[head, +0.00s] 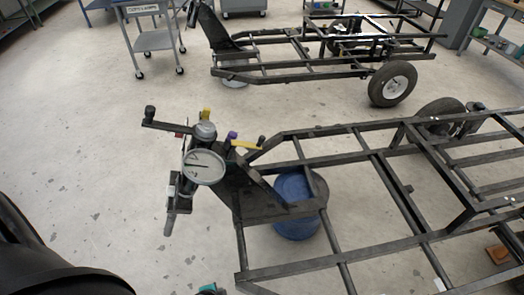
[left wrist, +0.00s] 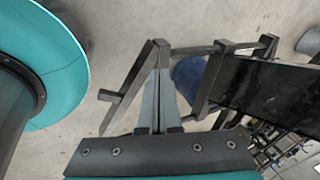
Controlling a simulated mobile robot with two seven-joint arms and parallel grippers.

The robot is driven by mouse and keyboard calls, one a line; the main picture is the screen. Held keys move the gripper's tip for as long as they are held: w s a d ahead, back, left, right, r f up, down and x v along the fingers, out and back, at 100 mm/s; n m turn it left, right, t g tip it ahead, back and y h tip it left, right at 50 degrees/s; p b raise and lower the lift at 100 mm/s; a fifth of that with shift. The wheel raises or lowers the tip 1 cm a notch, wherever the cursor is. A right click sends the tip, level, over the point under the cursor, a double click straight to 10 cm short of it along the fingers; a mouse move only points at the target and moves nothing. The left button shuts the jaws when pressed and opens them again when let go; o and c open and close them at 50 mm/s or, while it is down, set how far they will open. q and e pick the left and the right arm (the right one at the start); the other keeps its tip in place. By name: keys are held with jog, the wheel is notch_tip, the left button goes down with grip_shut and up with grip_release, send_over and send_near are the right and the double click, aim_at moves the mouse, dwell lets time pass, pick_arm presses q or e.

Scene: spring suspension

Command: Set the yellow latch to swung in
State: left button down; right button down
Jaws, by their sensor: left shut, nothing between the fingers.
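Two yellow parts show on the suspension assembly in the head view. One is a flat yellow bar (head: 245,144) beside a purple knob (head: 232,135), pointing right toward the frame rail. The other is a small upright yellow piece (head: 206,114) behind the grey cap (head: 205,131). I cannot tell for sure which is the latch, or its setting. My left gripper (left wrist: 160,76) shows in the left wrist view, shut and empty, with dark frame bars beyond its tips. No yellow part shows there. My right gripper is not in view.
A round dial gauge (head: 204,167) faces me on the assembly, with a black handle (head: 165,124) sticking out left. The black tube frame (head: 330,262) fills the right side, over a blue round base (head: 296,206). A second frame and a cart (head: 153,40) stand behind.

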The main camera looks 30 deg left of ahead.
pick_arm(q)
jog(key=w+d+r+m+t, duration=0.1)
jog(key=w+r+m+t, duration=0.2)
jog(key=w+r, duration=0.3)
jog(key=w+r+m+t+y+b, duration=0.1)
jog(key=w+r+m+t, duration=0.3)
jog(key=r, duration=1.1)
jog(key=w+d+r+m+t, duration=0.1)
jog(key=w+r+m+t, duration=0.2)
jog(key=w+r, duration=0.7)
jog(key=shift+w+d+r+m+t+y, duration=0.15)
jog(key=shift+d+r+m+t+y, duration=0.2)
jog(key=shift+t, duration=0.35)
jog(key=a+b+x, duration=0.1)
jog(key=a+x, duration=0.1)
jog(key=x, duration=1.1)
jog(key=shift+s+a+r+b, duration=0.25)
jog(key=shift+a+r+b, duration=0.05)
